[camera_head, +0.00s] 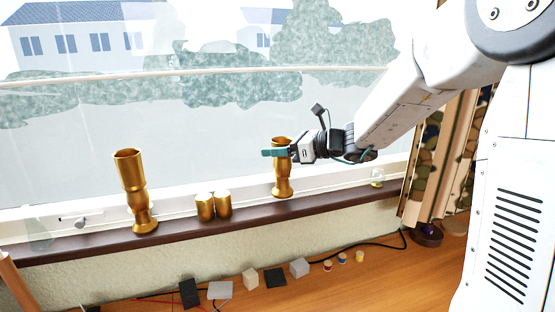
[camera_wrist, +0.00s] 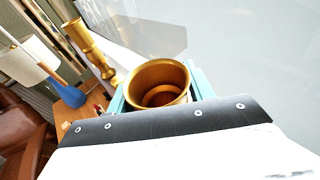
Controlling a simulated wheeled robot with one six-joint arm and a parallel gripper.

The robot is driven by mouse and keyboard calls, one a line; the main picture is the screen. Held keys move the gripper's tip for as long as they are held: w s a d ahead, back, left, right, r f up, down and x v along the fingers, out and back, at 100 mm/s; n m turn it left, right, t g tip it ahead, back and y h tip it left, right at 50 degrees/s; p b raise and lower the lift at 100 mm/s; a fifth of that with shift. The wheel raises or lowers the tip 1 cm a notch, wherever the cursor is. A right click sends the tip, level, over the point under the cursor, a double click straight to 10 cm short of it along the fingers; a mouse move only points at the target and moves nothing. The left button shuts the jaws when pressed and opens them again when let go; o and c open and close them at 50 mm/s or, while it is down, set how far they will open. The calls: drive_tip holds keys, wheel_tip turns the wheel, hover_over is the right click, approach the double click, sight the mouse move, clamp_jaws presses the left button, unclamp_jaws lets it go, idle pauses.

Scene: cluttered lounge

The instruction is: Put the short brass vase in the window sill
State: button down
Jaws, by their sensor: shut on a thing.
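The short brass vase (camera_head: 283,183) is upright at the window sill (camera_head: 330,199), right of the middle in the head view. Its base appears at the sill's surface; I cannot tell for sure whether it touches. My gripper (camera_head: 277,152) is shut on the vase near its top, coming from the right. In the wrist view the vase's round open mouth (camera_wrist: 158,84) sits between the teal fingers of my gripper (camera_wrist: 160,92). A taller brass vase (camera_head: 133,190) stands on the sill to the left.
Two small brass cups (camera_head: 214,206) stand on the sill between the vases. Below, a wooden surface (camera_head: 350,290) holds several small blocks and a black cable. A patterned curtain (camera_head: 440,160) hangs at the right. The sill between the short vase and the curtain is mostly clear.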

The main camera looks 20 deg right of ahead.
sight(277, 159)
drive_tip(key=shift+f, duration=1.55)
drive_tip(key=c, duration=0.9)
unclamp_jaws()
drive_tip(key=shift+f, duration=0.1)
drive_tip(key=shift+o, duration=0.2)
